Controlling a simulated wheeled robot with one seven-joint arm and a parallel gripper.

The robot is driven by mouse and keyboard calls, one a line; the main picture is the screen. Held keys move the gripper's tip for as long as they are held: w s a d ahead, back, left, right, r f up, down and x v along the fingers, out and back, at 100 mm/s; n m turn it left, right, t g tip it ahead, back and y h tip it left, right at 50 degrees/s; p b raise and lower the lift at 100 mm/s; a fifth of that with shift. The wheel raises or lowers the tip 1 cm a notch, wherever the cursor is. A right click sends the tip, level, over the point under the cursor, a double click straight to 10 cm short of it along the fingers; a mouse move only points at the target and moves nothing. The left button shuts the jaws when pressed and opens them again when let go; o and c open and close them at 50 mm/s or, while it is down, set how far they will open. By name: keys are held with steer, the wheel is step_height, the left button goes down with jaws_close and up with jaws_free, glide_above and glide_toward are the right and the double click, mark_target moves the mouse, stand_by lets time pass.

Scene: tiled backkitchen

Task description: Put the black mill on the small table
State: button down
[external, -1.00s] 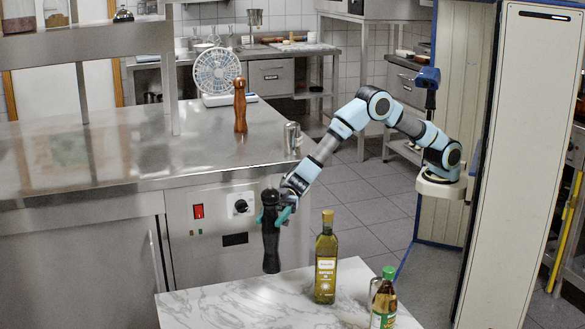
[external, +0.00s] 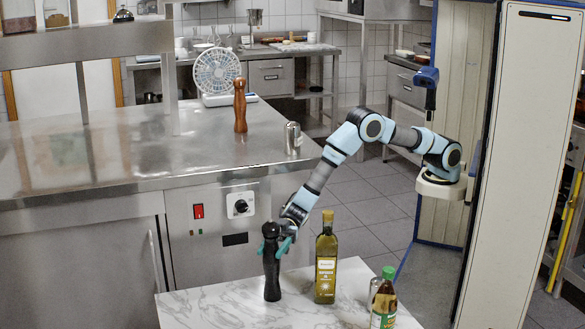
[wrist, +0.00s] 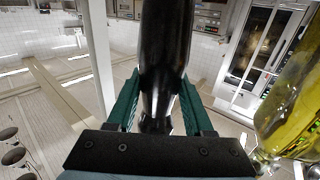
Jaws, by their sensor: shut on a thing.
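An oil bottle (external: 326,262) stands on the small table just right of the mill; it also shows in the wrist view (wrist: 290,110). A green-capped bottle (external: 384,302) stands further right. The steel counter (external: 120,155) behind holds a brown mill (external: 240,107) and a metal shaker (external: 292,138). The table's front left is clear.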

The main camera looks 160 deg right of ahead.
steer(key=shift+f, duration=0.15)
steer(key=shift+c, duration=1.4)
jaws_free()
steer(key=shift+s, duration=0.2)
steer(key=s+r, duration=0.1)
steer(key=r, duration=0.1)
steer(key=s+r, duration=0.3)
steer(key=r, duration=0.1)
steer(key=shift+s+d+r, duration=0.1)
steer(key=shift+s+d, duration=0.2)
steer(key=shift+d, duration=0.05)
steer(key=shift+r, duration=0.55)
